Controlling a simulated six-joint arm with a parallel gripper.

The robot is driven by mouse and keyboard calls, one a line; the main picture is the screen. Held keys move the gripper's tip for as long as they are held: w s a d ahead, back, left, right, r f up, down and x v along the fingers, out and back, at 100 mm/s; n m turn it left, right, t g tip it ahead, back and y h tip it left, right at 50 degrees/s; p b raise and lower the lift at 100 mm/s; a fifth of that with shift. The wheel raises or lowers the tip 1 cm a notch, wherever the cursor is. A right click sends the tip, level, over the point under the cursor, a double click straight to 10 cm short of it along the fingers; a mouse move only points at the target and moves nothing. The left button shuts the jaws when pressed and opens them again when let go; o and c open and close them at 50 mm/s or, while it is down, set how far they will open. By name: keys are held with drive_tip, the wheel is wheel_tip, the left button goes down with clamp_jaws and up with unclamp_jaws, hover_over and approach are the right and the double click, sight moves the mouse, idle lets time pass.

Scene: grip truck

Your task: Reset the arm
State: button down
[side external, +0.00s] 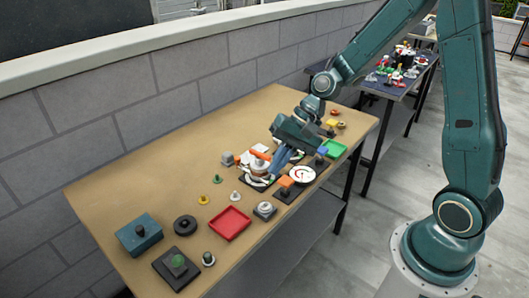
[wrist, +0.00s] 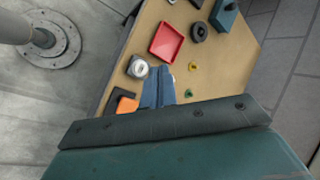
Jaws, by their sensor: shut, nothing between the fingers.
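My gripper (side external: 277,172) is low over the right half of the wooden table (side external: 150,190), above a cluster of small objects. In the wrist view its two blue-grey fingers (wrist: 158,75) lie together, shut with nothing between them. A grey and white round piece (wrist: 138,68) is just left of the fingertips in the wrist view. An orange block (wrist: 126,105) shows at the left, partly hidden by the gripper. The side view cannot tell whether the fingers touch anything below.
A red tray (side external: 230,223), a black ring (side external: 185,225), a blue box (side external: 139,234) and a black block with a green knob (side external: 177,266) stand at left. A green tray (side external: 333,149) is at right. A block wall (side external: 150,90) runs behind. The table's far left is bare.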

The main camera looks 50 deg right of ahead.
drive_tip(key=s+d+r+n+t+h, duration=0.3)
drive_tip(key=s+r+n+h, duration=0.3)
drive_tip(key=s+r, duration=1)
drive_tip(key=s+d+n, duration=0.1)
drive_tip(key=s+n, duration=0.1)
drive_tip(key=s, duration=0.1)
drive_tip(key=shift+n, duration=0.4)
